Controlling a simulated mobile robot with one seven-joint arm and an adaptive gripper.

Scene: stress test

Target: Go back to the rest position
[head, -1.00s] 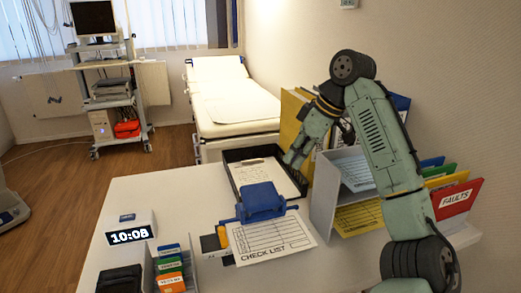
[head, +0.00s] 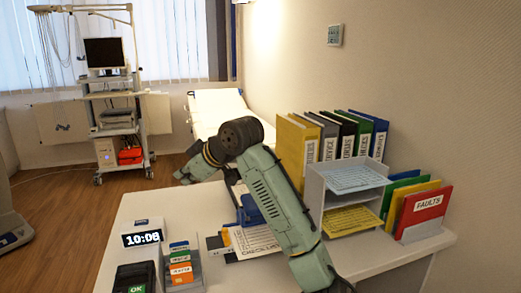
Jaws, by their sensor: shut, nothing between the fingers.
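My arm rises from the bottom right and bends at an elbow above the desk. My gripper (head: 183,176) hangs at the arm's far end, left of the elbow, over the far part of the desk (head: 135,205). It is small and partly hidden by its own wrist, and looks shut and empty. My forearm covers much of the blue device (head: 248,212) and the checklist sheet (head: 245,243), and most of the dark tray with the clipboard behind them.
A paper rack (head: 315,197), several binders (head: 291,150) and a red FAULTS folder (head: 424,208) stand at the right by the wall. A clock (head: 141,237), a card holder (head: 181,268) and a dark OK device (head: 136,277) are at the front left. An examination bed (head: 212,108) stands behind.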

